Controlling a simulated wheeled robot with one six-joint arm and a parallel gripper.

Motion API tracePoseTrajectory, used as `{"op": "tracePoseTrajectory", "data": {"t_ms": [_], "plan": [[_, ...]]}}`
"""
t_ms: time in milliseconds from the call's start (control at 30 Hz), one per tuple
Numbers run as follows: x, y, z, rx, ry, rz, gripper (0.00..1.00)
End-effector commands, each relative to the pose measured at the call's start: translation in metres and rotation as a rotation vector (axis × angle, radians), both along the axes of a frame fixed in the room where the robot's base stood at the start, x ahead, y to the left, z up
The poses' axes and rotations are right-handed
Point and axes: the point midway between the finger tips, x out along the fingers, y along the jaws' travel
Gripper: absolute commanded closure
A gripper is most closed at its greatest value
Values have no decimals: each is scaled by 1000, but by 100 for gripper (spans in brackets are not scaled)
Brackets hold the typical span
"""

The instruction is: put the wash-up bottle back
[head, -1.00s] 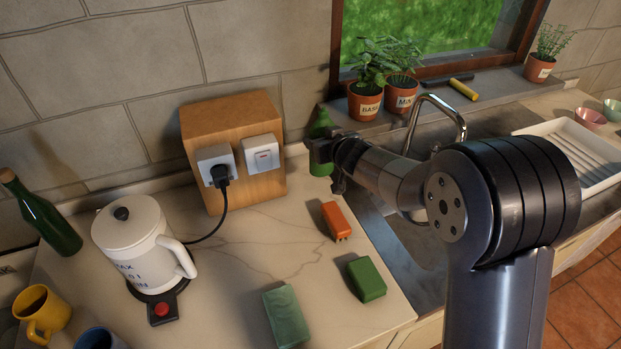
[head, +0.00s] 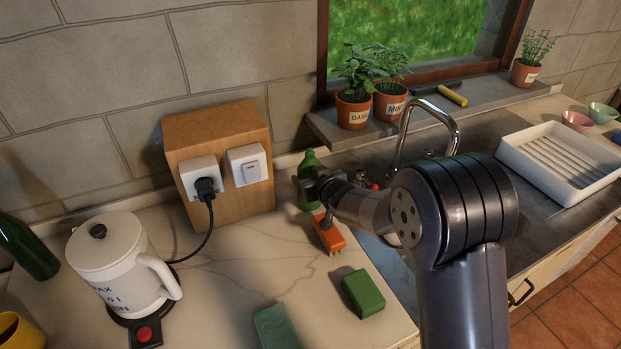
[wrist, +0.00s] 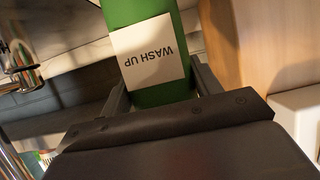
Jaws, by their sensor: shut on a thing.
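The wash-up bottle (head: 309,161) is green and looks roughly upright at the back of the counter, right of the wooden socket box. My gripper (head: 308,187) is shut on it and hides part of its body. In the wrist view the bottle (wrist: 150,95) sits between the two fingers (wrist: 160,88), with its white "WASH UP" label upside down in the picture. I cannot tell whether its base touches the counter.
An orange block-like thing (head: 328,235) lies just below my gripper, with a green block (head: 363,293) nearer. The wooden box (head: 217,140) with plug and switch stands left. The tap (head: 428,103) and sink are right; potted herbs (head: 353,110) stand on the sill.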

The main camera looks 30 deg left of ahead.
Motion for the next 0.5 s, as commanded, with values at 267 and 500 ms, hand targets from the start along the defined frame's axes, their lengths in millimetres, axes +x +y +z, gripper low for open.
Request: {"op": "tracePoseTrajectory", "data": {"t_ms": [267, 500], "plan": [[0, 0, -2, 2, -1, 0, 73], [0, 0, -2, 0, 0, 0, 21]]}}
